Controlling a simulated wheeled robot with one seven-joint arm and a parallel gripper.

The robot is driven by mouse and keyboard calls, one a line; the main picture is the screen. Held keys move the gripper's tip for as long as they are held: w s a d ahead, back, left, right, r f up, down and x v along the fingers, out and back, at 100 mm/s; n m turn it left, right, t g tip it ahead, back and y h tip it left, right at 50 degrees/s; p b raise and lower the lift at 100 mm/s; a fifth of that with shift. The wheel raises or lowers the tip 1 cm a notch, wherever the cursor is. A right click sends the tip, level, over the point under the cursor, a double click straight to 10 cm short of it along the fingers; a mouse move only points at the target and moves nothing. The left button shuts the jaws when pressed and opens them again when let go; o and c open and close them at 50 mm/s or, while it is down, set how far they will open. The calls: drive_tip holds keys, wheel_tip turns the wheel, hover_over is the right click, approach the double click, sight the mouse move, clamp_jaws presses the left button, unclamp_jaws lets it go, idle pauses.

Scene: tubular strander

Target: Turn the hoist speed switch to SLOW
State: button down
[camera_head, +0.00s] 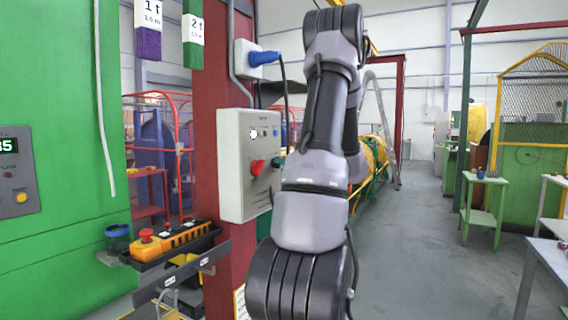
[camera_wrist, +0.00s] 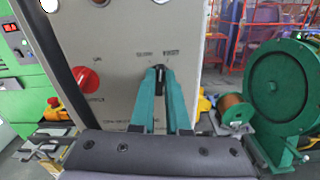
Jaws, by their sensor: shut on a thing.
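A light grey control box (camera_head: 236,178) is mounted on the red column, and its front panel fills much of the wrist view (camera_wrist: 120,48). The hoist speed switch (camera_wrist: 160,87) is a small black knob low on this panel, with two small labels above it that are too blurred to read surely. My gripper (camera_wrist: 161,74) has its two teal fingers closed around the knob, one on each side. They hide much of it, so its exact angle is hard to tell. In the head view the gripper (camera_head: 278,162) shows only as a teal bit beside the box.
A red rotary knob (camera_head: 257,167) sits on the same panel, left of my fingers in the wrist view. A blue plug (camera_head: 263,58) with a black cable is above the box. An orange pendant (camera_head: 170,240) lies on a shelf at lower left. Open floor lies to the right.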

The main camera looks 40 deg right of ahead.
drive_tip(key=shift+s+a+n, duration=0.1)
drive_tip(key=shift+n, duration=1.75)
drive_tip(key=shift+a+n, duration=0.1)
drive_tip(key=shift+n, duration=1.75)
drive_tip(key=shift+f, duration=0.1)
drive_tip(key=c, duration=0.9)
unclamp_jaws()
drive_tip(key=v, duration=1)
drive_tip(key=shift+s, duration=0.4)
drive_tip(key=shift+d, duration=0.15)
